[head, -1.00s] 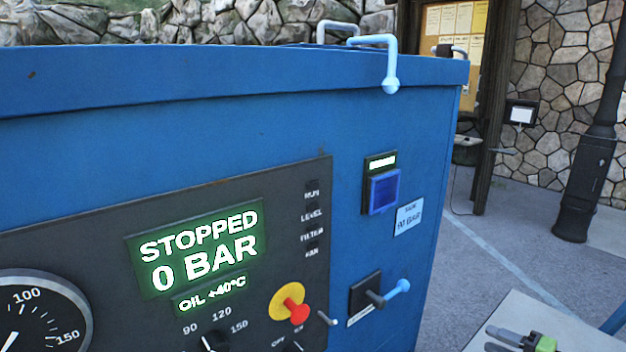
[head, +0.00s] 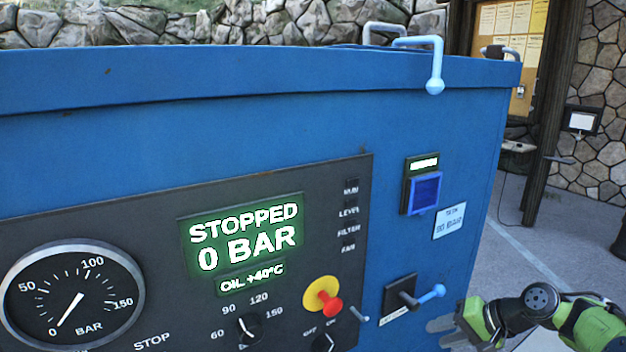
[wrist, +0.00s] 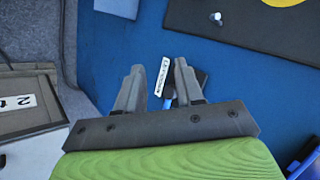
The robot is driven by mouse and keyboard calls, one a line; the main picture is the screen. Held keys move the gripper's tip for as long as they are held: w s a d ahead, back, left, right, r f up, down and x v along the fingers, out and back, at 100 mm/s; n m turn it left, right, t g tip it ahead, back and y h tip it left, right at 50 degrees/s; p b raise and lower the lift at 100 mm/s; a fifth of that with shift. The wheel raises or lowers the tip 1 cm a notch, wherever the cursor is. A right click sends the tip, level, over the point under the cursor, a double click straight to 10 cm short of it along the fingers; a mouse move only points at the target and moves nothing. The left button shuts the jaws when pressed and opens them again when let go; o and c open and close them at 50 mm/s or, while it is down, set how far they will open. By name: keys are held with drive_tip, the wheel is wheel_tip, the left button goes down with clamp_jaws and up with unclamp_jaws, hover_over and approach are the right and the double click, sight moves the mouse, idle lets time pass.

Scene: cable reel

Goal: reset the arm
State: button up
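My gripper (head: 432,332) is at the lower right of the head view, its grey fingers pointing left beside the blue machine (head: 250,130). In the wrist view my gripper (wrist: 159,66) is open, with a clear gap between its fingers and nothing held. A lever with a light blue handle (head: 430,294) sits on a dark plate just above the gripper in the head view. In the wrist view, part of this blue handle (wrist: 167,103) and a white label (wrist: 163,77) show between the fingers. I cannot tell how far away they are.
The display (head: 243,237) reads STOPPED, 0 BAR. A red and yellow knob (head: 324,298), a pressure gauge (head: 70,300) and a blue square button (head: 424,193) are on the machine's front. A bent pale handle (head: 434,70) sticks out at the top. Open paving lies right of the machine.

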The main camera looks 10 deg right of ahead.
drive_tip(key=s+a+r+n+g+h, duration=0.1)
drive_tip(key=s+a+r+n+h, duration=0.2)
drive_tip(key=a, duration=0.6)
drive_tip(key=s+a+r+n+g+h, duration=0.2)
drive_tip(key=s+a+r, duration=0.25)
drive_tip(key=a, duration=0.45)
drive_tip(key=s+a+n+t+h, duration=0.1)
drive_tip(key=s+a+n+t, duration=0.1)
drive_tip(key=s, duration=1.3)
drive_tip(key=shift+s+a+r+n, duration=0.2)
drive_tip(key=shift+s+a+n, duration=0.2)
drive_tip(key=shift+a, duration=0.3)
